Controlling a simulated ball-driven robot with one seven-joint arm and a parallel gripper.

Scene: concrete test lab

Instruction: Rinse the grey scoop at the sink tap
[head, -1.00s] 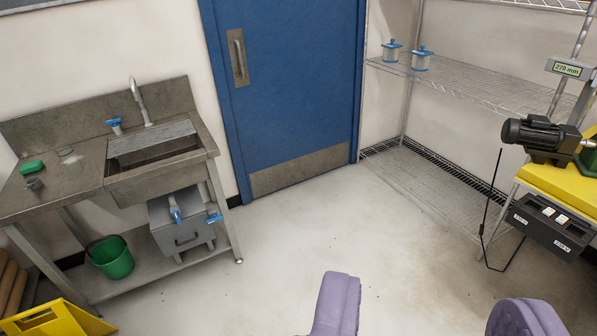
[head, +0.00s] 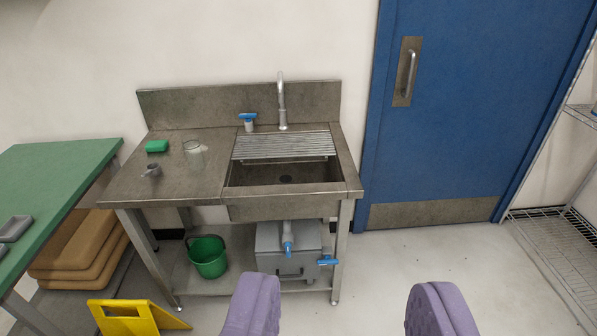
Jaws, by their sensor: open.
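A small grey cup-shaped thing (head: 152,170), which looks like the grey scoop, sits on the left worktop of the steel sink unit. The sink basin (head: 288,205) is to its right, with a slatted rack (head: 285,146) across its back part.
Below are a green bucket (head: 208,257) and grey box (head: 287,250). A yellow floor sign (head: 135,317) stands front left, a green-topped table (head: 60,180) further left. Floor by the blue door (head: 450,110) is clear.

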